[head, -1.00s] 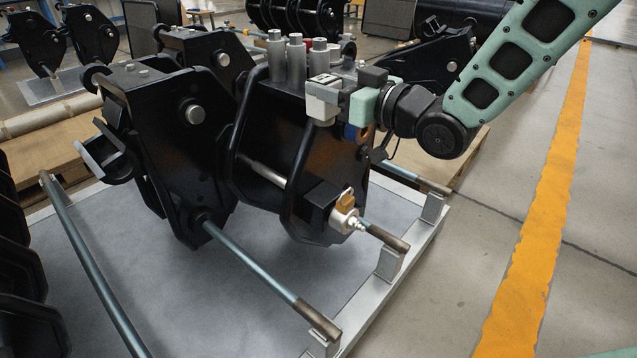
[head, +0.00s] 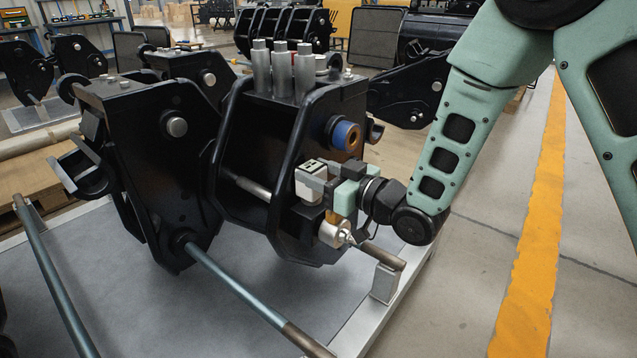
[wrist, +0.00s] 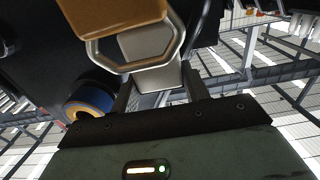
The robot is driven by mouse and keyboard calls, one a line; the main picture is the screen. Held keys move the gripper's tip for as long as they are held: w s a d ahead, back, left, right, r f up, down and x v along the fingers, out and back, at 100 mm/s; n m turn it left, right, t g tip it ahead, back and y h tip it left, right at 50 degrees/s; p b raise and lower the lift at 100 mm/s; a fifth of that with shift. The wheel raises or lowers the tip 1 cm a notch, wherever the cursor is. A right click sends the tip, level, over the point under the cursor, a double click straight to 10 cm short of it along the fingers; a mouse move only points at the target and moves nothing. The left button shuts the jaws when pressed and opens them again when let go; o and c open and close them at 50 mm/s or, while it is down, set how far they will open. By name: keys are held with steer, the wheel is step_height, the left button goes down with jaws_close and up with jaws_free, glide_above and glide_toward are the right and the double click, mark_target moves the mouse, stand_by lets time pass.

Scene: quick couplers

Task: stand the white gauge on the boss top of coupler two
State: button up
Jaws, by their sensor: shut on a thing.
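The white gauge (head: 308,187), a small pale block with a dark mark on top, is in my gripper (head: 325,180) in the head view. My gripper is shut on it. The gauge is upright, directly over the black boss (head: 303,214) on the side of the black coupler (head: 262,140); I cannot tell whether it touches. My gripper hides part of the boss. In the wrist view, my dark fingers (wrist: 158,96) close on a grey piece, beside a pale octagonal rim.
A pale round fitting (head: 333,234) with an orange-brown part sits just below my gripper; the brown part (wrist: 125,14) looms large in the wrist view. A blue-rimmed bushing (head: 345,135) is above. Another black coupler (head: 165,165) stands left. Floor at right is clear.

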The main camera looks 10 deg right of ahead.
steer(key=shift+f, duration=0.4)
steer(key=shift+f, duration=0.2)
steer(key=o, duration=1.3)
steer(key=shift+o, duration=0.2)
steer(key=shift+r, duration=0.1)
